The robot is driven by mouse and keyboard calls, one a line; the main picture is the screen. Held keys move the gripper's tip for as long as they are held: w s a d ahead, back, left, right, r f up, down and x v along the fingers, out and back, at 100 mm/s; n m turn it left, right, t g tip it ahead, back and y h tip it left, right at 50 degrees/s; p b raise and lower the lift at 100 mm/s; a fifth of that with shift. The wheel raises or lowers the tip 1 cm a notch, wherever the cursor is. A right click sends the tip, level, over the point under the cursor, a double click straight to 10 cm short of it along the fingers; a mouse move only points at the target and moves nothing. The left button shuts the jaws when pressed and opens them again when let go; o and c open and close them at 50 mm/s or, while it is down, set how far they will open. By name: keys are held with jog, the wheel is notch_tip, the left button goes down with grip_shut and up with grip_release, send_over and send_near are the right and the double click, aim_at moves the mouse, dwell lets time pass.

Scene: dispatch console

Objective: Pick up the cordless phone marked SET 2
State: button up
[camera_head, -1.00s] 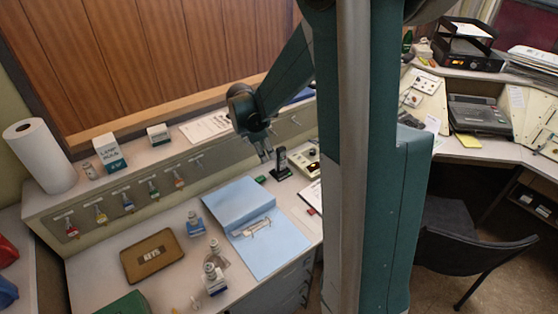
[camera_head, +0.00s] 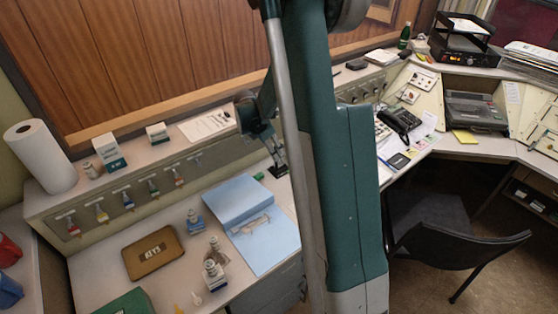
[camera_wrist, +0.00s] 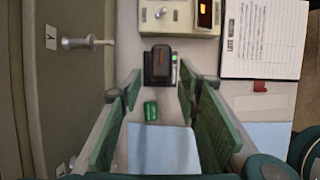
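A black cordless phone (camera_wrist: 161,62) stands in a dark cradle on the desk, in the upper middle of the wrist view. No SET 2 marking can be read on it. In the head view the cradle (camera_head: 278,171) shows only partly behind my gripper (camera_head: 274,150). In the wrist view my gripper (camera_wrist: 158,92) is open, with its green-padded fingers spread on either side and nothing between them. The phone is ahead of the fingertips, roughly centred between them, and apart from them as far as I can see.
A small green object (camera_wrist: 150,109) lies near the cradle, beside a blue folder (camera_head: 240,203). A beige box with an orange display (camera_wrist: 180,17) is just beyond the phone. A knobbed panel (camera_wrist: 65,100) borders the left.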

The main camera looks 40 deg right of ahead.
jog(key=shift+x, duration=1.3)
jog(key=shift+b+x, duration=0.75)
jog(key=shift+x, duration=1.85)
jog(key=c, duration=1.1)
jog(key=shift+r, duration=0.1)
notch_tip(320, 180, up, 18)
jog(key=p, duration=0.3)
